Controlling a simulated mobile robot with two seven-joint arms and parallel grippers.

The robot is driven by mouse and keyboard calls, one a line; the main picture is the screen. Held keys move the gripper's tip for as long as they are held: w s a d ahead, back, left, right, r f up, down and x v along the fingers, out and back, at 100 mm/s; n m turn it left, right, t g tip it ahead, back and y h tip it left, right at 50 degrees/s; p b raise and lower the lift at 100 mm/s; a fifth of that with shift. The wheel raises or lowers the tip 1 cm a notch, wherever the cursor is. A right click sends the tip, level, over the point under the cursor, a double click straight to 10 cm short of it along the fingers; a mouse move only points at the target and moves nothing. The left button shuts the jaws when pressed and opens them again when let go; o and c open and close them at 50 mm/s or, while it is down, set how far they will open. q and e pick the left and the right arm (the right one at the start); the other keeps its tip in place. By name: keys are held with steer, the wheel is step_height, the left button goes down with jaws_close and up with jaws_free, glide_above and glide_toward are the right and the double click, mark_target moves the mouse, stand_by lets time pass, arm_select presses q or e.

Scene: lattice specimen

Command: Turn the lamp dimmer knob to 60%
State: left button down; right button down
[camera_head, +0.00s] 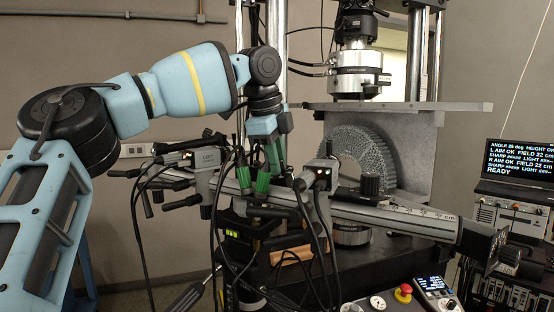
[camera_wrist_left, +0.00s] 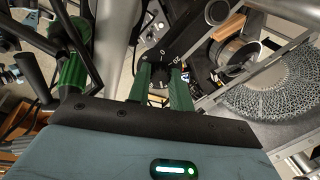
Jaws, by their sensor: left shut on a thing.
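My left gripper (camera_head: 276,168) reaches down from the left arm among the camera heads and cables on the rail. White scale marks, including a 0, show on the dark plate around the knob. The fingers cover much of the knob, and I cannot read its setting. In the head view the knob is hidden. My right gripper is not in view.
A ruled metal rail (camera_head: 400,218) crosses in front of the grey lattice specimen (camera_head: 362,152). Black cables hang close around the gripper. A red button (camera_head: 403,293) is at the bottom.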

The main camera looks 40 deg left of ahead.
arm_select(q)
steer(key=shift+n, duration=1)
steer(key=c, duration=1.3)
jaws_free()
steer(key=shift+o, duration=0.2)
steer(key=v, duration=0.7)
steer(key=shift+r, duration=0.4)
